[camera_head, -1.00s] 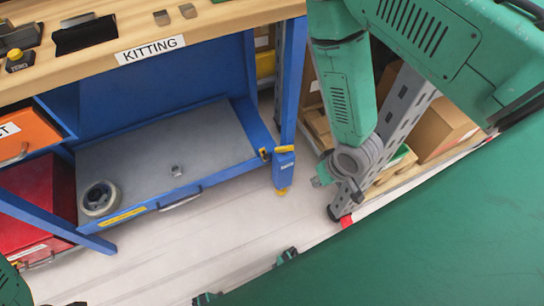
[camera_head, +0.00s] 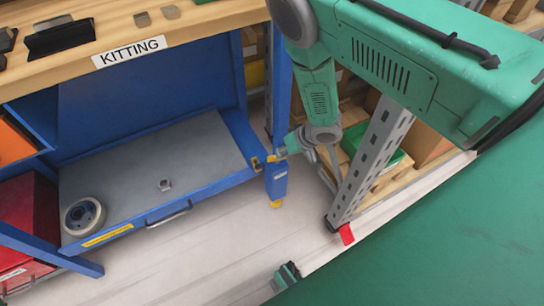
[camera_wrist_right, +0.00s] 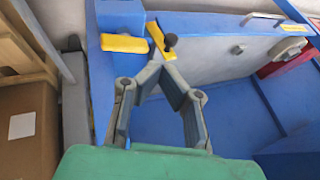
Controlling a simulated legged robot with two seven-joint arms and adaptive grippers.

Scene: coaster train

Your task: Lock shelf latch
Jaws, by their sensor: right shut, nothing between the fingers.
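The blue pull-out shelf (camera_head: 205,148) with a grey top sits under the workbench. Its yellow latch lever (camera_wrist_right: 157,36) with a black knob (camera_wrist_right: 170,40) is at the shelf corner by the blue bench leg (camera_head: 276,182). In the wrist view the lever is tilted, and a yellow catch (camera_wrist_right: 124,43) on the post lies just left of it. My right gripper (camera_wrist_right: 154,66) is shut and empty, its tips close to the lever's lower end; contact cannot be told. In the head view the right gripper (camera_head: 283,152) partly hides the latch area. My left gripper is not in view.
A wheel (camera_head: 84,216) and a small metal nut (camera_head: 165,184) lie on the shelf. A grey perforated rack post (camera_head: 370,165) and cardboard boxes stand to the right. The bench top with the KITTING label (camera_head: 129,52) is above. The floor in front is clear.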

